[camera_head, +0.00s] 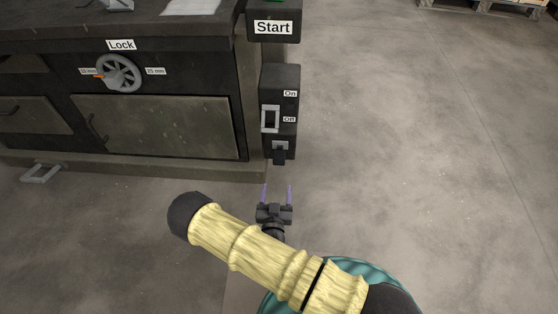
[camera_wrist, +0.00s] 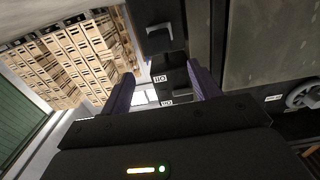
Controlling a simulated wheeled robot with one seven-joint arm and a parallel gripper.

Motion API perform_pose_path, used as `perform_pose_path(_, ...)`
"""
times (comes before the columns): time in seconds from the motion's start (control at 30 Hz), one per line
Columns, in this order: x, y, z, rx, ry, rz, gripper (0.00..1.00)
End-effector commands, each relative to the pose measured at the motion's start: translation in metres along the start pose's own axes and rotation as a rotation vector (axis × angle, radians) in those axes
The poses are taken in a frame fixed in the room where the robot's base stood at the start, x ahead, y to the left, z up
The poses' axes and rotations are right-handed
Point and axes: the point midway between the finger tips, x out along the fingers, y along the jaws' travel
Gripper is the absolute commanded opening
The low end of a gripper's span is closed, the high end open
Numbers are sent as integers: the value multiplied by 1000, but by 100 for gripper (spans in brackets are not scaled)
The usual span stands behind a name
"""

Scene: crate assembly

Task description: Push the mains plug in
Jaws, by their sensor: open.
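The mains plug (camera_head: 279,157) is a small dark block at the foot of the dark switch box (camera_head: 291,128). It sits at a grey socket piece (camera_head: 280,146); I cannot tell how deep it is in. My gripper (camera_head: 277,188) is open and empty, below and in front of the plug, with its two purple fingers apart and pointing towards the box. In the wrist view my gripper (camera_wrist: 159,70) shows its fingers on either side of the On and Off labels, and a grey bracket-shaped piece (camera_wrist: 158,30) lies beyond them. The plug is not clear there.
The switch (camera_head: 270,118) stands beside the Off label. A Start box (camera_head: 273,25) is above. The dark machine cabinet (camera_head: 160,125) with its Lock wheel (camera_head: 119,73) and a projecting base ledge (camera_head: 200,169) is to the left. The floor (camera_head: 430,150) on the right is clear.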

Motion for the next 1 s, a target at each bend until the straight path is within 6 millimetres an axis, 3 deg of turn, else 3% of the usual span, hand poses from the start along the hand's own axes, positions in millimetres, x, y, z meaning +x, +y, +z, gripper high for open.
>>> perform_pose_path(0.7,125,-1,4,3,2,-1,62)
perform_pose_path(1.0,142,0,1,0,-1,-1,62)
